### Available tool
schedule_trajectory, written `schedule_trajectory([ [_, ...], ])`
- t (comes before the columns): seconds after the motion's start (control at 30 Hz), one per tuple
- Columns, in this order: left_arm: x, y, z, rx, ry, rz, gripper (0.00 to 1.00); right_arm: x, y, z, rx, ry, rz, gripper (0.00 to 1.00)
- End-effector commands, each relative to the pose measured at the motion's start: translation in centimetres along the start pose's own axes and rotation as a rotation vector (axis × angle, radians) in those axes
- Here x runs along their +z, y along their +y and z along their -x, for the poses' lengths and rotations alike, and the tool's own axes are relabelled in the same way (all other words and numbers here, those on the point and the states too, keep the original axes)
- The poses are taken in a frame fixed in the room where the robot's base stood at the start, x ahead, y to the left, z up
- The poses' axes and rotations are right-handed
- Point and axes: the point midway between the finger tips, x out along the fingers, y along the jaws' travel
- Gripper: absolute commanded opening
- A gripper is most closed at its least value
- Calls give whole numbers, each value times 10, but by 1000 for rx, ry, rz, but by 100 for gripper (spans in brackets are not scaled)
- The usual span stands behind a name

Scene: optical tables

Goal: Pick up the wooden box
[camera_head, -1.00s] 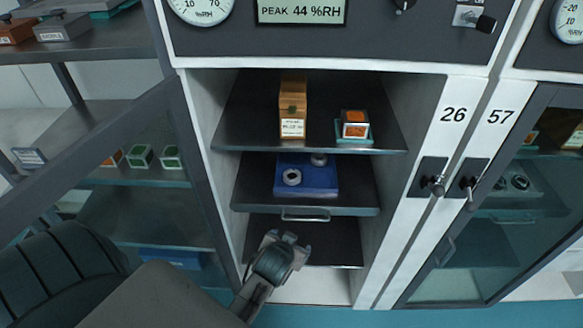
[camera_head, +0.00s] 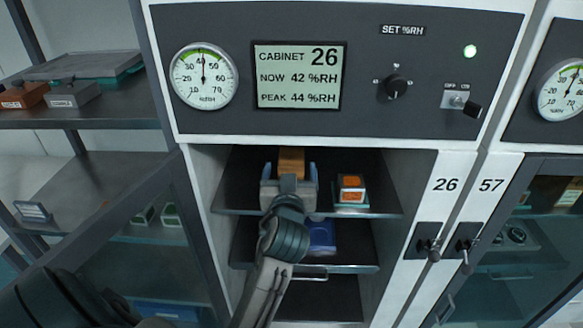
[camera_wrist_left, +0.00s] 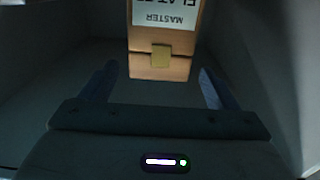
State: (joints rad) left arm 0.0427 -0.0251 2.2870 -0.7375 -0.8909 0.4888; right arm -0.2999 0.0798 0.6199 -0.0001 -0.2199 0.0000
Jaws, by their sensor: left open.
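The wooden box (camera_head: 291,160) stands on the top shelf (camera_head: 377,205) of cabinet 26. In the head view my left gripper (camera_head: 289,172) is in front of it and hides its lower part. In the left wrist view the box (camera_wrist_left: 160,66) appears upside down, with a white label and a brass-coloured clasp. There my left gripper (camera_wrist_left: 158,88) is open, with one finger on each side of the near end of the box and dark gaps between. Contact is not visible. My right gripper is not in view.
A small orange-and-white box (camera_head: 351,188) on a teal base stands right of the wooden box. A blue case (camera_head: 321,237) lies on the shelf below. The control panel (camera_head: 420,70) overhangs the opening. The open glass door (camera_head: 150,235) is at left.

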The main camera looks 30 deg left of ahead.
Motion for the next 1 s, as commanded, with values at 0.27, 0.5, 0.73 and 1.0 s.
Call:
schedule_trajectory([
  [0.27,-4,0,-24,-2,-2,-6,82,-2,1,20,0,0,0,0],
  [0.5,0,0,-53,-1,-2,-3,82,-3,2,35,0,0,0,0],
  [0.73,3,0,-57,0,-2,0,82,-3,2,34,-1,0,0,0],
  [1.0,3,0,-57,0,-2,0,41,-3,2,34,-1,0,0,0],
])
